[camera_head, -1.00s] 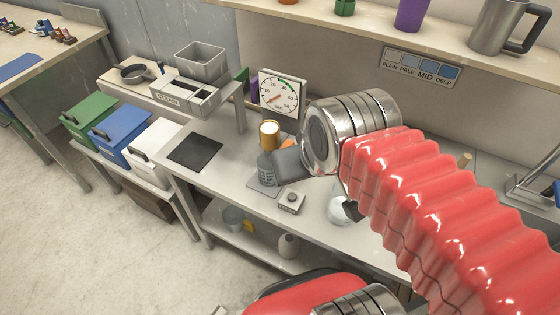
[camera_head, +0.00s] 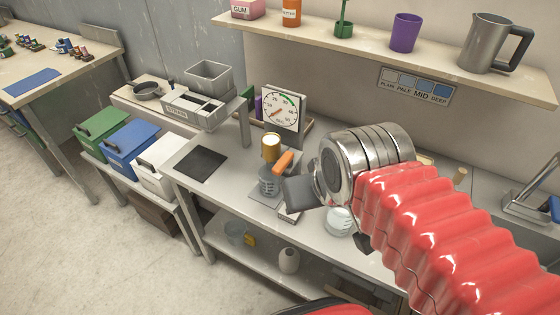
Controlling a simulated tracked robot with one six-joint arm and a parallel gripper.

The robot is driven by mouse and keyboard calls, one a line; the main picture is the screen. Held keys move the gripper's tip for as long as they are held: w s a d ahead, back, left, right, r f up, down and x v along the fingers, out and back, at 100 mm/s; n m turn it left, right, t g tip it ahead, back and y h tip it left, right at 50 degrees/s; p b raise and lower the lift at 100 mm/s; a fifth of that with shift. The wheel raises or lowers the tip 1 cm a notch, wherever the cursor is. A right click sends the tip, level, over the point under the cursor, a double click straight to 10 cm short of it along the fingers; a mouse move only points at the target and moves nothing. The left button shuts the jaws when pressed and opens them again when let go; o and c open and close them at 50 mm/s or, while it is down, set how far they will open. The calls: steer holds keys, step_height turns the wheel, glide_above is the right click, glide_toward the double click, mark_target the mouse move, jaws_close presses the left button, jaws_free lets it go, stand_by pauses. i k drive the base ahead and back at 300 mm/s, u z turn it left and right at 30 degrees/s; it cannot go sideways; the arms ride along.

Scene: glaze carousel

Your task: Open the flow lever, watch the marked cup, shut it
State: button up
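An orange lever (camera_head: 283,162) slants up beside a gold cylinder (camera_head: 270,147) on the bench. Below the cylinder stands a small grey cup with marking lines (camera_head: 268,182), on a flat plate. Its fill level is too small to read. My gripper (camera_head: 298,192) appears as a dark grey block at the end of my arm, just right of the cup and below the lever. It looks apart from the lever, though depth is unclear. Its fingertips cannot be made out, and it hides part of a small box (camera_head: 289,216).
A round dial (camera_head: 283,108) stands behind the lever. A glass vessel (camera_head: 339,222) is under my wrist. A dark mat (camera_head: 201,164) lies left, beside a raised strainer tray (camera_head: 195,110). A shelf (camera_head: 370,55) with a jug (camera_head: 485,42) overhangs behind.

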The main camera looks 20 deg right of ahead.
mark_target(286, 161)
steer(key=k, duration=1.3)
steer(key=u, duration=0.7)
steer(key=i, duration=1.8)
steer(key=z, duration=0.45)
